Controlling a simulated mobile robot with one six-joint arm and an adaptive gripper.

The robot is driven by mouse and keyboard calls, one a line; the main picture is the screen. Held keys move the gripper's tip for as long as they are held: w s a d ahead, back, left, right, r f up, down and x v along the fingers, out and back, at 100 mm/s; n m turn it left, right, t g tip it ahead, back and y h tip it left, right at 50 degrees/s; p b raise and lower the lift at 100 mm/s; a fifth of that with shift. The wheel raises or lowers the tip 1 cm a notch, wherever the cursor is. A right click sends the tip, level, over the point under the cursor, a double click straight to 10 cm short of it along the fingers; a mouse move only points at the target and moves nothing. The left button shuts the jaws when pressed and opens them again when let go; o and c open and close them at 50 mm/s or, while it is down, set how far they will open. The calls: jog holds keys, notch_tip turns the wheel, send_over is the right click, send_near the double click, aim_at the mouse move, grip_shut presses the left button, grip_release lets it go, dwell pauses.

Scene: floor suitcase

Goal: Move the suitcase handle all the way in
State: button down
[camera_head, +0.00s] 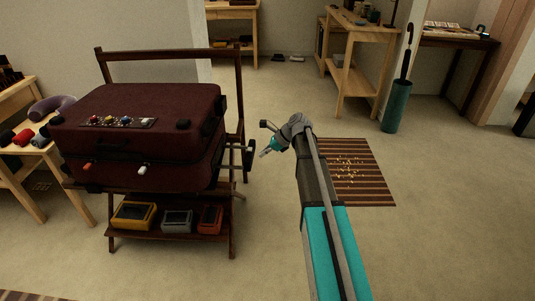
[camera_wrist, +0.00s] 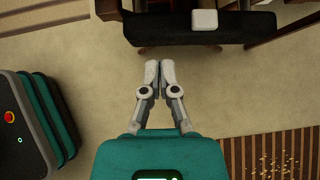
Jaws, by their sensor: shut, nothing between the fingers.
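A dark maroon suitcase (camera_head: 135,120) lies flat on a wooden luggage rack (camera_head: 232,225) at the left of the head view. Its handle (camera_head: 249,155) sticks out from the right side on short rods, with a gap between grip and case. In the wrist view the handle (camera_wrist: 185,29) is a black bar with a white button (camera_wrist: 205,19), across the top. My gripper (camera_head: 263,154) is just right of the handle grip. Its fingertips (camera_wrist: 152,72) are together and empty, pointing toward the bar, with a strip of floor showing between them and it.
The rack's lower shelf carries a yellow box (camera_head: 133,216), a grey box (camera_head: 177,220) and a red box (camera_head: 210,219). A striped mat (camera_head: 380,185) with small crumbs lies right of my arm. An umbrella stand (camera_head: 396,107) is farther back. The floor between is clear.

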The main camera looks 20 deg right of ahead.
aim_at(246, 157)
jog(key=shift+w+a+f+b, duration=0.45)
jog(key=shift+a+f, duration=0.1)
jog(key=shift+a, duration=0.55)
jog(key=shift+w+a+f+b, duration=0.4)
jog(key=shift+w+a+f, duration=0.1)
jog(key=shift+a, duration=0.65)
jog(key=shift+w+a+f+b, duration=0.45)
jog(key=shift+a+f, duration=0.1)
jog(key=shift+a, duration=0.55)
